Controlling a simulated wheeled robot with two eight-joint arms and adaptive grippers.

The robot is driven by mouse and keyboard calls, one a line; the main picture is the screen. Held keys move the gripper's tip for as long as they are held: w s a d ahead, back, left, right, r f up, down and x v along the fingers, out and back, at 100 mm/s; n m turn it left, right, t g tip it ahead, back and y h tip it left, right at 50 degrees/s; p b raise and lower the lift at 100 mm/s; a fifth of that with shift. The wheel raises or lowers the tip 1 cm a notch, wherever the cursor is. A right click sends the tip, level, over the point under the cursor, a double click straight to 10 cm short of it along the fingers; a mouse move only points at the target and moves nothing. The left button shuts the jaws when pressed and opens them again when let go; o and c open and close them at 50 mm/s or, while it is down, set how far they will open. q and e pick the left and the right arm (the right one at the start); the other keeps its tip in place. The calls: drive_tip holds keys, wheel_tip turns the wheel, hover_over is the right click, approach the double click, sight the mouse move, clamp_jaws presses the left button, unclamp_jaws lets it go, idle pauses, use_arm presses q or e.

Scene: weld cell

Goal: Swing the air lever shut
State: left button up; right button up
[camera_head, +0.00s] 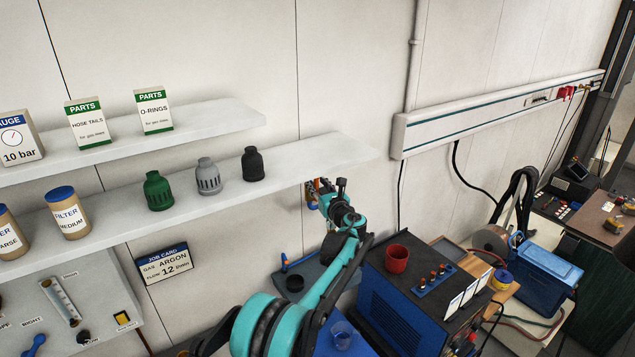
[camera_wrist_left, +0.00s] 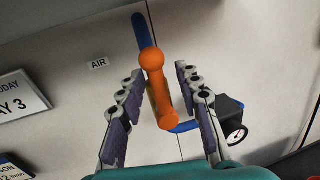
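The air lever (camera_wrist_left: 158,95) is orange with a round ball end, in the middle of the left wrist view. A blue pipe (camera_wrist_left: 140,30) shows behind it, and the lever appears roughly in line with the pipe in this view. My left gripper (camera_wrist_left: 160,73) is open, with one finger on each side of the lever and visible gaps to both. In the head view my left gripper (camera_head: 320,190) is at the wall beside the lower shelf's right end, small and partly hiding the lever. My right gripper is not in view.
An AIR label (camera_wrist_left: 98,63) is on the wall, and a pressure gauge (camera_wrist_left: 235,132) sits right of my fingers. The lower shelf (camera_head: 320,157) ends just above my left gripper. A blue welding machine (camera_head: 395,300) with a red mug (camera_head: 397,259) stands to the right.

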use_arm(q)
drive_tip(key=shift+a, duration=0.15)
drive_tip(key=shift+w, duration=0.1)
clamp_jaws()
